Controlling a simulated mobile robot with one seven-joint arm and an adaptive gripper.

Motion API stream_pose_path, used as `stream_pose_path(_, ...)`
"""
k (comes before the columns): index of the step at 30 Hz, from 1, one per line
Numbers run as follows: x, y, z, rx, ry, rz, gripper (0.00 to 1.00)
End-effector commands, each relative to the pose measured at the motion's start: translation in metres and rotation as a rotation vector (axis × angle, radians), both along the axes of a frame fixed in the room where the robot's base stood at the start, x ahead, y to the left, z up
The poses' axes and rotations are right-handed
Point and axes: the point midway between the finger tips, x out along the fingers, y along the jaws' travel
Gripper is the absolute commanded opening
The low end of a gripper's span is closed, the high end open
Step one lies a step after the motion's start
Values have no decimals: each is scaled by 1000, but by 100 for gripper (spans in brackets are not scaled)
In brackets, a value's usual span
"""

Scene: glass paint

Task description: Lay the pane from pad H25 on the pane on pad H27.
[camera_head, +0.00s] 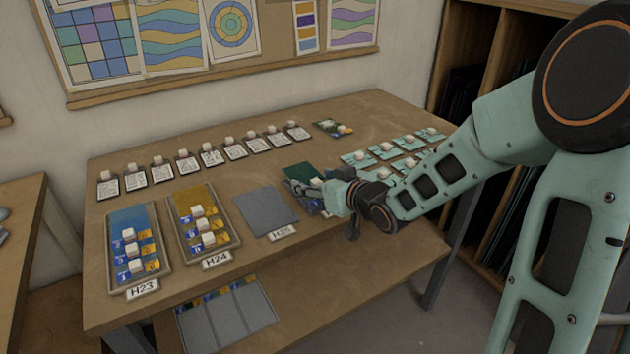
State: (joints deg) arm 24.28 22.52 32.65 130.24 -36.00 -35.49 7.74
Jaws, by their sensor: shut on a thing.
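Pad H25 (265,212) is bare grey, with its label at its front edge. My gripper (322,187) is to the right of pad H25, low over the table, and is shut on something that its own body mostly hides. A dark green pane (298,171) shows just behind and left of my gripper, with a pale block (317,182) close to the fingers. I cannot tell whether this green is one pane or one lying over another. The pad beneath and its label are hidden by my gripper, so I cannot read H27.
Pads H23 (110,284) and H24 (183,252) stand left, bearing a blue and an amber pane with white knobs. A row of white tagged cards (161,171) lies behind. Several teal pieces (383,152) lie right, near my arm. A lower shelf (310,300) runs beneath.

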Motion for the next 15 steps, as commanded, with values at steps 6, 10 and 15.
stream_pose_path(6, 0, 0, -1, 0, 0, 0, 75)
stream_pose_path(10, 0, 0, -1, 0, 0, 0, 75)
stream_pose_path(15, 0, 0, 1, 0, 0, 0, 75)
